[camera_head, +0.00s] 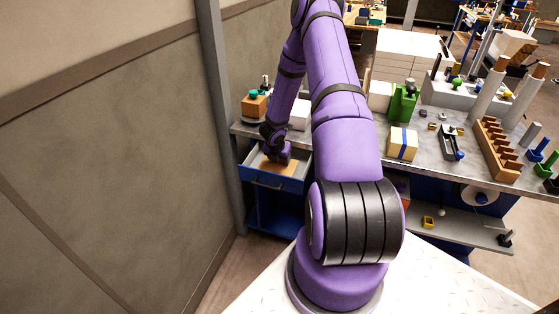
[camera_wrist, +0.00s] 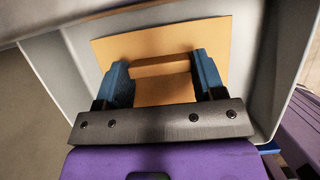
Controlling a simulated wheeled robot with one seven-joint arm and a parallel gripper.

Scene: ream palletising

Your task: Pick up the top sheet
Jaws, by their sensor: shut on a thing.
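The top sheet (camera_wrist: 160,38) is a flat orange-tan panel with a raised tan bar across it, lying in a pale-walled drawer (camera_wrist: 277,65) in the wrist view. The two blue fingers of my gripper (camera_wrist: 160,67) are shut on the ends of this bar. In the head view the orange sheet (camera_head: 287,169) shows inside the open drawer with the blue front (camera_head: 270,181), and my gripper reaches down over it. The fingertips are hidden there by my wrist. I cannot tell whether the sheet is clear of what lies under it.
The drawer walls stand close around the sheet and gripper. A grey worktop (camera_head: 455,165) to the right holds a green clamp (camera_head: 403,104), a cream box with a blue band (camera_head: 402,144) and a slotted wooden rack (camera_head: 497,150). A grey post (camera_head: 220,110) and wall stand close on the left.

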